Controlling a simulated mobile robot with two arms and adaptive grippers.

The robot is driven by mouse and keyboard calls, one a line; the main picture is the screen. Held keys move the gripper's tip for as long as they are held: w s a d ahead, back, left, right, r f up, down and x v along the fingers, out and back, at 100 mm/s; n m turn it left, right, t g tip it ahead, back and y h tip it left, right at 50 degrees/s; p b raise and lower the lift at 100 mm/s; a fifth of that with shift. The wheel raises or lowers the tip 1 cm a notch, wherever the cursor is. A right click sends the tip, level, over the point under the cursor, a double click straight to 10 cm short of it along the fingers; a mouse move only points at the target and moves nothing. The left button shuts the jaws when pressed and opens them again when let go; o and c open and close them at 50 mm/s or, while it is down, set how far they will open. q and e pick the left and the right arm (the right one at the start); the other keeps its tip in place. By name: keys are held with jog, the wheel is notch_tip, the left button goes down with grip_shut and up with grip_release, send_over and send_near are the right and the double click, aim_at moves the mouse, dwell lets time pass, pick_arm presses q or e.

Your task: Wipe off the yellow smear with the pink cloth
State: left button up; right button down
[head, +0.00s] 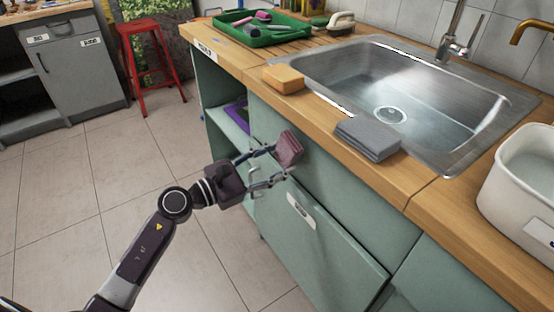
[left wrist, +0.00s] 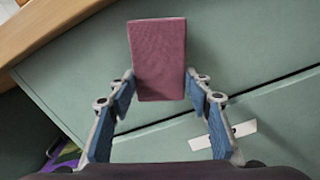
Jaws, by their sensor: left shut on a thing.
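My left gripper (head: 270,168) is shut on the pink cloth (head: 289,149), a folded dull-pink block. The cloth is held in front of the green cabinet front, below the wooden counter edge. In the left wrist view the cloth (left wrist: 158,60) sits between the two fingertips and sticks out ahead of them. Whether the cloth touches the cabinet I cannot tell. I see no yellow smear in either view. My right gripper is not in view.
The wooden counter (head: 240,62) holds an orange sponge (head: 283,79), a folded grey cloth (head: 367,139), a green tray (head: 262,30) and a steel sink (head: 440,110). A white tub (head: 525,180) stands right. A red stool (head: 150,62) stands on open tiled floor.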

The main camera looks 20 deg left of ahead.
aim_at(305, 160)
pick_arm(q)
jog(key=shift+w+d, duration=0.15)
jog(key=shift+w, duration=0.05)
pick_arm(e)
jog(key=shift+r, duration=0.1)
pick_arm(q)
jog(key=shift+w+d, duration=0.15)
jog(key=shift+w, duration=0.1)
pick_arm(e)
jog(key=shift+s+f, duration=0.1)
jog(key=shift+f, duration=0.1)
pick_arm(q)
jog(key=shift+w+d, duration=0.3)
jog(key=shift+w, duration=0.05)
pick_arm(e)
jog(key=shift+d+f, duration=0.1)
